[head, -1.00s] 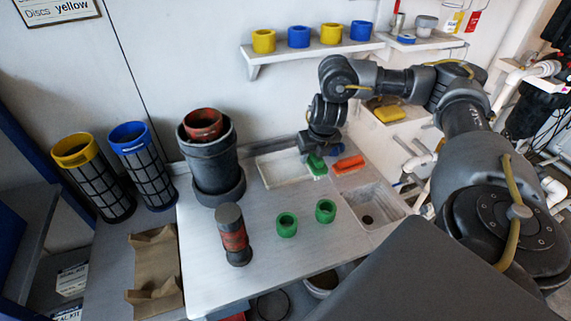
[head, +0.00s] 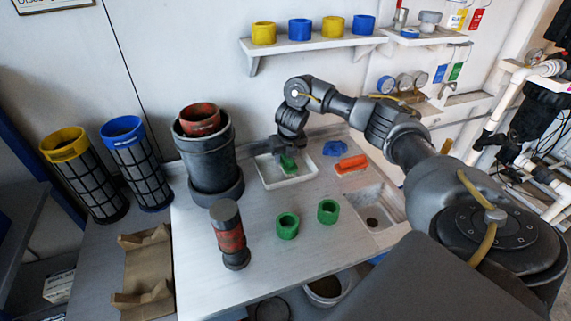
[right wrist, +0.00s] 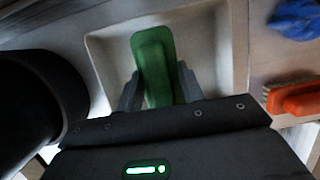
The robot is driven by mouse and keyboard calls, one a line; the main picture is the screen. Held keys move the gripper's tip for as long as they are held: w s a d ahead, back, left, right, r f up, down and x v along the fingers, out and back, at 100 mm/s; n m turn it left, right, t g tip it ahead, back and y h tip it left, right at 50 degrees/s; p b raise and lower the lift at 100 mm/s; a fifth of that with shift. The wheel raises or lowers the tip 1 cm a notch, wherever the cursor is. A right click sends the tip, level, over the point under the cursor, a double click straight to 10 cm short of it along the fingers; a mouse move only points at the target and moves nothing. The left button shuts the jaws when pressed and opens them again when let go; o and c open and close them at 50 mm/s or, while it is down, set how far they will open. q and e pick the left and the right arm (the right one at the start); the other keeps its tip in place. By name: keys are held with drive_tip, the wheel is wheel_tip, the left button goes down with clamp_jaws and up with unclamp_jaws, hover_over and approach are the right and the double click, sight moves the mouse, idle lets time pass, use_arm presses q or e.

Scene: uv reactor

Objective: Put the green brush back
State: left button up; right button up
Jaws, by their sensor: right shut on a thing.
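The green brush (head: 288,165) is in my right gripper (head: 287,161), over the white tray (head: 309,176) on the bench. In the right wrist view the brush (right wrist: 153,62) stands out from between the two fingers, with the tray (right wrist: 104,57) beneath and around it. My right gripper (right wrist: 158,92) is shut on it. I cannot tell whether the brush touches the tray floor. My left gripper is not in view.
An orange brush (head: 351,164) and a blue crumpled cloth (head: 330,148) lie right of the tray. A dark bucket-like vessel (head: 208,163) stands left of it. Two green rings (head: 288,226) and a sink (head: 374,207) are nearer.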

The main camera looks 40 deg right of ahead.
wheel_tip(320, 180, down, 2)
drive_tip(key=shift+f, duration=0.3)
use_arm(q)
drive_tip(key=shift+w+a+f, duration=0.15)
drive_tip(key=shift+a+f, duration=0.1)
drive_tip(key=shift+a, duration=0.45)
use_arm(e)
drive_tip(key=shift+r, duration=0.1)
drive_tip(key=o, duration=0.9)
drive_tip(key=shift+f, duration=0.2)
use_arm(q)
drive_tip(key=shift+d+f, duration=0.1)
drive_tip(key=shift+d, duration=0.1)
use_arm(e)
drive_tip(key=shift+o, duration=0.2)
